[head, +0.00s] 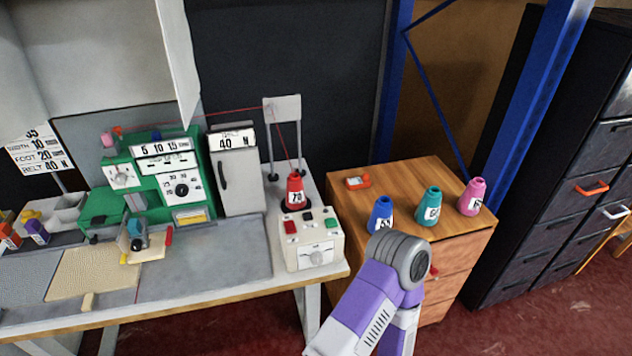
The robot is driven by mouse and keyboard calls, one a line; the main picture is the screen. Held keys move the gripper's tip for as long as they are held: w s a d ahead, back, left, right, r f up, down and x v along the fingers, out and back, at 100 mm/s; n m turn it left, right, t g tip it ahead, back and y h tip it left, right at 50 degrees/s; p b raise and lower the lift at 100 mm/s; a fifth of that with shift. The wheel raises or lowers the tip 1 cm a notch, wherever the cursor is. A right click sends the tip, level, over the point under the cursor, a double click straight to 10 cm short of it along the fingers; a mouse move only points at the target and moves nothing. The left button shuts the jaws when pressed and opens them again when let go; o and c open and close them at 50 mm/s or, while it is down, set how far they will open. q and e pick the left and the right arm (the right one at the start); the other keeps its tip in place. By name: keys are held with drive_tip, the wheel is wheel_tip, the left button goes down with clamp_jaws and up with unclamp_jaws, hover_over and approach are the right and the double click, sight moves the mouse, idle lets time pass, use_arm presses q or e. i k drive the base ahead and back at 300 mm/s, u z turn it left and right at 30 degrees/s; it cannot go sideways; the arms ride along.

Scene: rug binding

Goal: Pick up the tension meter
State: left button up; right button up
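A small orange-red device with a pale face (357,182) lies on the back left of the wooden cabinet top (395,178). It looks like the tension meter, but it is too small to be certain. Nothing touches it. One of my arms, purple and white with a grey joint, rises from the bottom in front of the cabinet. Its gripper does not show. My other gripper is out of view too.
Blue (381,214), teal (428,206) and pink (472,196) thread cones stand on the cabinet. Left of it, the workbench (220,262) holds a green machine (160,175), a red cone (295,190) and a white control box (313,240). A dark drawer cabinet (545,220) stands right.

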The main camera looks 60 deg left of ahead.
sight(358, 183)
drive_tip(key=u, duration=1.7)
drive_tip(key=k, duration=0.5)
drive_tip(key=z, duration=1.5)
drive_tip(key=i, duration=1.2)
drive_tip(key=u, duration=2.1)
